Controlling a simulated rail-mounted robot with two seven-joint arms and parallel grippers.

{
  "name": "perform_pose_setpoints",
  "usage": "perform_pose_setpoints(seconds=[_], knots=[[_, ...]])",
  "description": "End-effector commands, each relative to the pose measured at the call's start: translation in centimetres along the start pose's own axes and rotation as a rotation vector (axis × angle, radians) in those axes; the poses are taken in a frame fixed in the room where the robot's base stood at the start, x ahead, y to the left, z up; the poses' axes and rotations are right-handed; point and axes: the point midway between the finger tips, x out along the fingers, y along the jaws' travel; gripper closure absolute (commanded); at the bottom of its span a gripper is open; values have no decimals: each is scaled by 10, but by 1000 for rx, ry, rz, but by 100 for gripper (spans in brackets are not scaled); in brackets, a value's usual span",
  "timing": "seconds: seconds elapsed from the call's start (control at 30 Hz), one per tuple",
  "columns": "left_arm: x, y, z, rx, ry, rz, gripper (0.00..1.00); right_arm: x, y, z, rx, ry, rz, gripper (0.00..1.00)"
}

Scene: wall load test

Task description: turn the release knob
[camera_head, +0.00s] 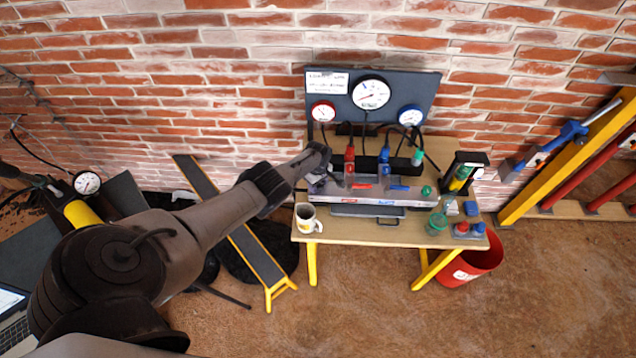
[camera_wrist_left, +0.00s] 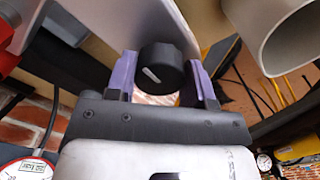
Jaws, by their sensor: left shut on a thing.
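The release knob (camera_wrist_left: 163,69) is black and round with a white pointer mark, on the end of a pale metal panel (camera_wrist_left: 165,22) in the left wrist view. My left gripper (camera_wrist_left: 160,80) has its two purple fingers on either side of the knob and is shut on it. The white mark slants, its upper end toward the left. In the head view my left gripper (camera_head: 318,182) is at the left end of the grey manifold (camera_head: 350,195) on the table; the knob is hidden there. My right gripper is not in view.
The wooden table (camera_head: 360,233) holds a mug (camera_head: 307,218) just below my gripper, red and blue valves behind the manifold, and green-capped jars at right. A dark gauge board (camera_head: 425,92) stands behind. A red bucket (camera_head: 475,262) is on the floor at right.

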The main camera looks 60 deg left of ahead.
Motion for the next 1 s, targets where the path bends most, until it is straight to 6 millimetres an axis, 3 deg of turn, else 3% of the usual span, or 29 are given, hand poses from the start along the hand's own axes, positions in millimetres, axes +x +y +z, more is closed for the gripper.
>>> perform_pose_setpoints(seconds=[0.63,0.67,0.9,1.0], knots=[[-1,1,0,-46,0,1,76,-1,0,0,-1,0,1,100],[-1,1,0,-46,0,1,50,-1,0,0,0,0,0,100],[-1,0,0,-44,0,1,27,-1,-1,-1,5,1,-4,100],[0,0,0,-44,0,1,26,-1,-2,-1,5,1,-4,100]])
